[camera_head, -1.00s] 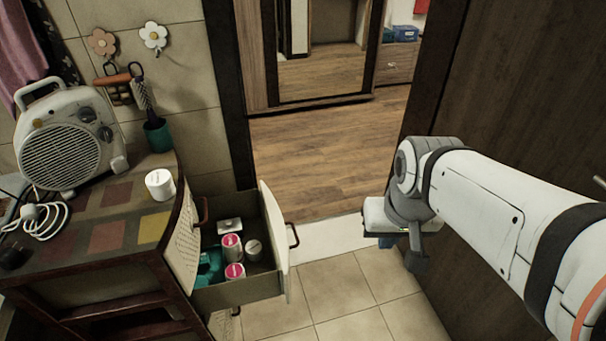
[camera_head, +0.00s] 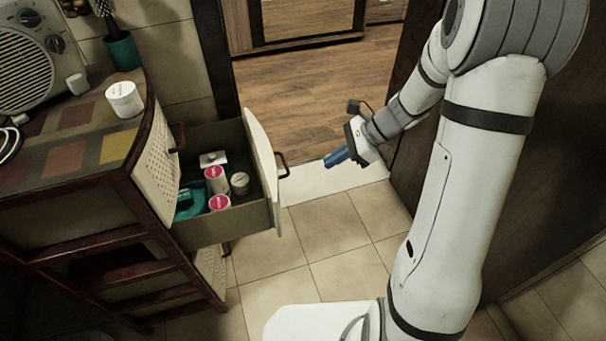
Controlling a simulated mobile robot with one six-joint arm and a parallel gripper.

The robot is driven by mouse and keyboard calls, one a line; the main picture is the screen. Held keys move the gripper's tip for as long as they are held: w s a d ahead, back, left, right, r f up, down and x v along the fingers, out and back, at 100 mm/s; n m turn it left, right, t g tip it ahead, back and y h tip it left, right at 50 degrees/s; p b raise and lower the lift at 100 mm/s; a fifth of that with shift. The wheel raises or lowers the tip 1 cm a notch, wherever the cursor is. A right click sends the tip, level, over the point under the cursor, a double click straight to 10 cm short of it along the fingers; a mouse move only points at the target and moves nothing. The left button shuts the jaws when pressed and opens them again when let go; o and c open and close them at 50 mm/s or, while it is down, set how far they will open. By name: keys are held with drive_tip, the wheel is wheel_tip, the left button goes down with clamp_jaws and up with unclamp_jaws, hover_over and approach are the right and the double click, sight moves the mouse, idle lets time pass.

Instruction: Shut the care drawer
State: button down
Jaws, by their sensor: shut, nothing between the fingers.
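The care drawer (camera_head: 262,170) is pulled out of the cabinet's right side, with its pale front and brown handle (camera_head: 283,164) facing right. Inside are pink-lidded white jars (camera_head: 216,180), a plain white jar (camera_head: 240,183), a small white box and a teal item (camera_head: 188,200). My gripper (camera_head: 336,158), with blue fingers, is shut and empty. It is in the air to the right of the drawer front, pointing left towards the handle, with a visible gap between them.
A doorway is behind the drawer. A dark brown panel stands right of my arm. The tiled floor (camera_head: 320,225) in front is clear.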

drive_tip(key=a+r+b+x, duration=0.2)
drive_tip(key=x, duration=1)
drive_tip(key=shift+a+f, duration=0.2)
drive_tip(key=shift+a, duration=0.05)
